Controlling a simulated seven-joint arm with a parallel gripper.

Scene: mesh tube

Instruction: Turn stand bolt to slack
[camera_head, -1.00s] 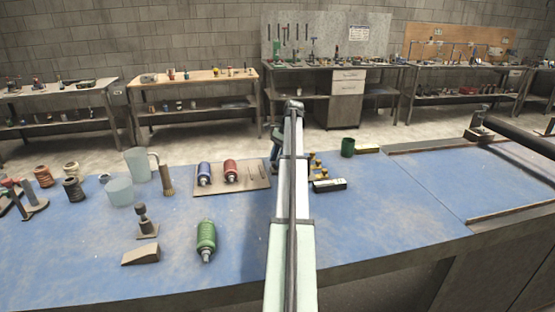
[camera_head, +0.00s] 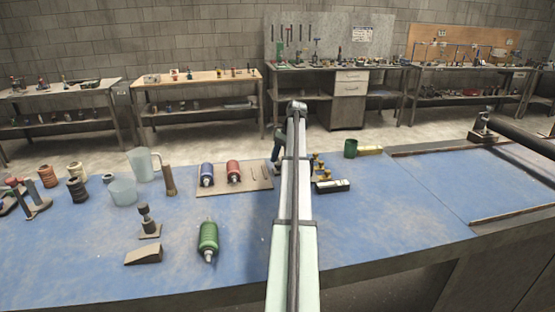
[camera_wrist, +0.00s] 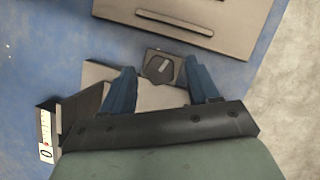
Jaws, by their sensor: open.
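My gripper (camera_wrist: 159,68) is open in the wrist view, with one blue finger on each side of a dark bolt head (camera_wrist: 158,69). The bolt head has a pale raised bar or slot and sits on a small brown square piece. Gaps show between it and both fingers; the height of the fingertips over it is unclear. A pale grey block (camera_wrist: 98,74), possibly part of the stand, lies beneath the fingers. In the head view my gripper (camera_head: 278,147) is partly behind my arm, which hides the stand and bolt there.
A tan board (camera_head: 213,190) with blue and red bottles lies left of my arm; its slotted end (camera_wrist: 185,18) is close above the bolt in the wrist view. A black device with a white label (camera_wrist: 45,130) lies lower left. A green bottle (camera_head: 208,238) lies nearer.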

